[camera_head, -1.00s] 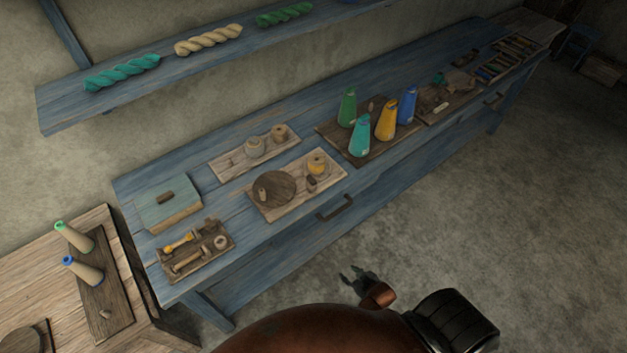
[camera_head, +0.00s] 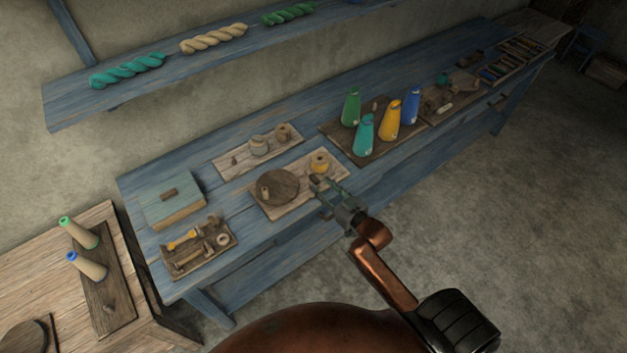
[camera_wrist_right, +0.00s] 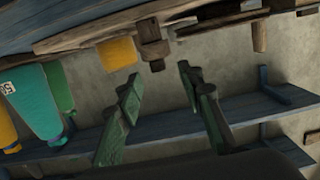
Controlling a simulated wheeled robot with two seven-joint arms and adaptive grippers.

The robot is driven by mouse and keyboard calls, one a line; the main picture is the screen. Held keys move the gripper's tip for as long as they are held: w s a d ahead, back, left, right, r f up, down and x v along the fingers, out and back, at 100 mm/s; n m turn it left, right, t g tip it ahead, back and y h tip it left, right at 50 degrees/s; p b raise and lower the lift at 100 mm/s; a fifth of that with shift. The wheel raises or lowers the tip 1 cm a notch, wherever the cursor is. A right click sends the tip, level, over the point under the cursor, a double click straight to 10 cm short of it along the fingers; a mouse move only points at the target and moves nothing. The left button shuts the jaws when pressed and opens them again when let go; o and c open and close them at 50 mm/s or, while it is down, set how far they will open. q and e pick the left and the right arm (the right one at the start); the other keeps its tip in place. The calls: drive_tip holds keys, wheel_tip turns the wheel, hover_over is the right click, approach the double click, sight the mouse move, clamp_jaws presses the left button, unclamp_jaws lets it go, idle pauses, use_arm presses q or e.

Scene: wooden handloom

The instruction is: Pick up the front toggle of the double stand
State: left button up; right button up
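A small wooden toggle-like piece (camera_wrist_right: 152,48) stands on the front light board (camera_head: 280,211), beside a yellow spool (camera_head: 319,164). I cannot tell clearly which part is the double stand. In the right wrist view the scene appears upside down, with the toggle beyond the fingertips and the yellow spool (camera_wrist_right: 117,53) to its left. My right gripper (camera_head: 327,188) is at the board's right front part, partly covering the toggle in the head view. Its green fingers (camera_wrist_right: 160,80) are apart with nothing between them. My left gripper is not in view.
A round dark disc (camera_head: 278,187) lies left of the gripper. Teal (camera_head: 363,136) and yellow (camera_head: 390,122) cones stand to the right. A tool tray (camera_head: 200,262) lies to the left.

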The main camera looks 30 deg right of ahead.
sight(316, 180)
drive_tip(key=w, duration=0.3)
drive_tip(key=shift+w+f, duration=0.1)
drive_tip(key=shift+f, duration=0.2)
drive_tip(key=shift+a, duration=0.1)
drive_tip(key=c, duration=0.9)
drive_tip(key=shift+r, duration=0.15)
